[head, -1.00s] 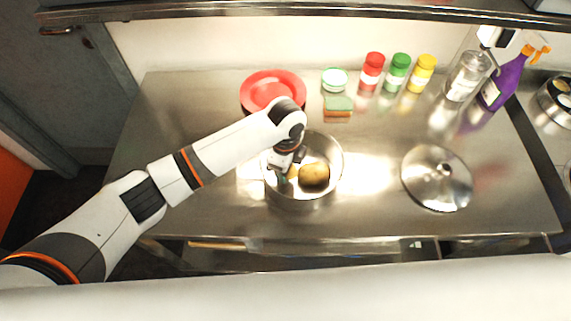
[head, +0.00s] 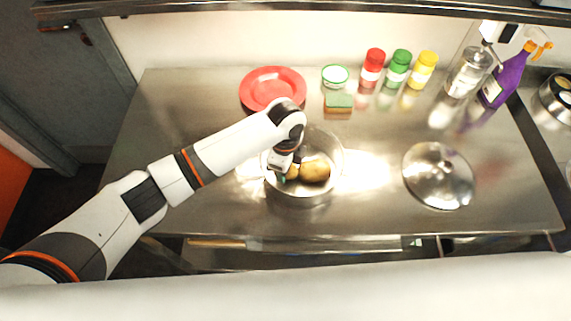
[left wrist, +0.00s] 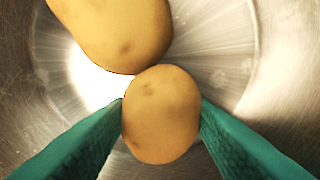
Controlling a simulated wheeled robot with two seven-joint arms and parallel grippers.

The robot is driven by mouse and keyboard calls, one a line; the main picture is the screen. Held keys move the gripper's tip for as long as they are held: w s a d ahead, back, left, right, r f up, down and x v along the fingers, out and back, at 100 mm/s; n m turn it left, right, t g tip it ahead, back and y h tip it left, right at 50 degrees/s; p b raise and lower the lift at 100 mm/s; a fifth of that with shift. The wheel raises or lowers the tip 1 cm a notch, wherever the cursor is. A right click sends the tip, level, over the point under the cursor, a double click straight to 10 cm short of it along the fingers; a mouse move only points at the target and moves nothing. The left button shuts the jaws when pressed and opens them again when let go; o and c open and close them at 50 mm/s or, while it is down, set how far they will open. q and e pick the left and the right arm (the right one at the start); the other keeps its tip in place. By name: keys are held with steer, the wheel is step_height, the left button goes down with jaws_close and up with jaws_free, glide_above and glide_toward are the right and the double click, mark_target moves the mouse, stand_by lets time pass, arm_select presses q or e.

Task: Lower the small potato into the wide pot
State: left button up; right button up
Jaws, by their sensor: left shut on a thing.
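The wide pot (head: 333,150) is a round steel pot standing near the middle of the steel counter. My left gripper (head: 284,177) reaches down inside its rim, at the pot's left side. In the left wrist view my left gripper (left wrist: 161,130) has its green fingers on both sides of the small potato (left wrist: 160,115) and is shut on it. A larger potato (head: 315,171) lies in the pot just right of the small one; it also shows in the left wrist view (left wrist: 118,30), close against or touching the small potato. My right gripper is not in view.
A red plate (head: 272,88) is behind the pot. A steel lid (head: 438,176) lies to the right. The counter between pot and lid is clear.

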arm_select(q)
steer(key=shift+f, duration=0.2)
steer(key=o, duration=1.1)
step_height(320, 180, up, 12)
steer(key=shift+r+b, duration=0.1)
steer(key=shift+b, duration=1.05)
